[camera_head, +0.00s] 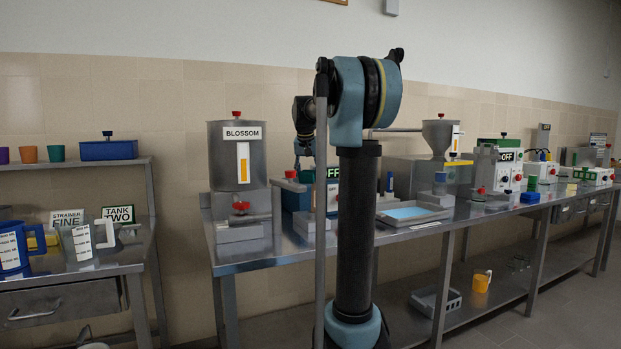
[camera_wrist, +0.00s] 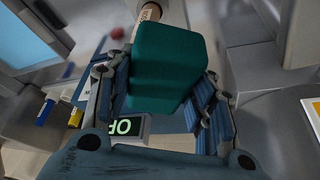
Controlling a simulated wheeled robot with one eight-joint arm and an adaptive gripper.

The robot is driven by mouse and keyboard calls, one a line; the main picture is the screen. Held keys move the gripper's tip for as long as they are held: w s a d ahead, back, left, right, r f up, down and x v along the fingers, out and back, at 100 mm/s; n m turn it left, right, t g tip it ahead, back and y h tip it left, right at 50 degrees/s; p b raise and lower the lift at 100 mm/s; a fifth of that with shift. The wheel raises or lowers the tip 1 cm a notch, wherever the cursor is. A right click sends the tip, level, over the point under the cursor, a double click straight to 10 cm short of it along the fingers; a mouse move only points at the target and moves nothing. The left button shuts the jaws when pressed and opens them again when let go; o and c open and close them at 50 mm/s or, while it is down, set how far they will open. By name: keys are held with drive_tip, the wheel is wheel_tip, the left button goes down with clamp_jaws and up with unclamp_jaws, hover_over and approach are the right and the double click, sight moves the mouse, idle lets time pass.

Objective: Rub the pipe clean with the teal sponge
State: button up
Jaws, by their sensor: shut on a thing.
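The teal sponge (camera_wrist: 166,68) is a block between the two fingers of my gripper (camera_wrist: 165,85) in the wrist view. My gripper is shut on it. A tan, brownish cylinder with dark marks, apparently part of the pipe (camera_wrist: 150,12), shows just beyond the sponge's far end. I cannot tell whether they touch. In the head view, a thin grey pipe (camera_head: 400,130) runs left from the funnel machine, and its left end is hidden behind my arm. My gripper (camera_head: 304,150) is partly seen there, left of my arm; the sponge is not clear.
The steel bench (camera_head: 420,232) carries the BLOSSOM tank (camera_head: 225,170), a shallow tray with blue contents (camera_head: 410,213) and the funnel machine (camera_head: 440,135). An OFF sign (camera_wrist: 128,126) is below the sponge in the wrist view. A side table (camera_head: 60,268) with jugs stands left.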

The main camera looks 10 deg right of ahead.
sight(309, 171)
drive_tip(key=shift+d+r, duration=0.2)
drive_tip(key=shift+r, duration=3.65)
